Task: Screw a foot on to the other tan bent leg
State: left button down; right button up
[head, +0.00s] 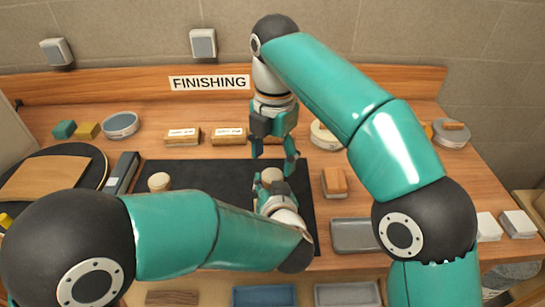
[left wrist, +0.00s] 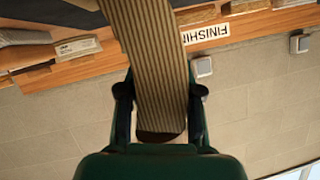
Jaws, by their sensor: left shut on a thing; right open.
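My left gripper (left wrist: 160,105) is shut on a tan bent leg (left wrist: 158,60), whose striped laminated face fills the middle of the left wrist view; the end between the fingers is dark brown. In the head view, my left gripper (head: 270,190) is low over the black mat, with a small tan piece, probably the leg's end (head: 270,175), showing at it. My right gripper (head: 273,157) is open, pointing down just above and behind that end, with nothing visible between its fingers. A short round tan piece (head: 158,182) stands on the mat's left; I cannot tell what it is.
The black mat (head: 200,170) lies mid-bench. Two labelled wooden blocks (head: 228,136) and a round tin (head: 121,124) stand behind it. An orange-topped block (head: 334,182) and a grey tray (head: 352,235) are at right. A dark turntable (head: 95,160) with a wooden board is at left.

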jog(key=shift+s+d+r+n, duration=0.15)
jog(key=shift+s+n, duration=0.05)
jog(key=shift+n, duration=0.3)
jog(key=shift+d+r+n, duration=0.15)
jog(key=shift+r+n, duration=0.3)
jog(key=shift+r, duration=0.1)
jog(key=shift+d+r+n, duration=0.15)
jog(key=shift+r+n, duration=0.3)
jog(key=shift+r, duration=0.45)
jog(key=shift+w+a+r+n, duration=0.15)
jog(key=shift+a+r+n, duration=0.05)
jog(key=shift+a+n, duration=0.1)
jog(key=shift+a+f, duration=0.1)
jog(key=shift+a, duration=0.05)
jog(key=shift+f, duration=0.1)
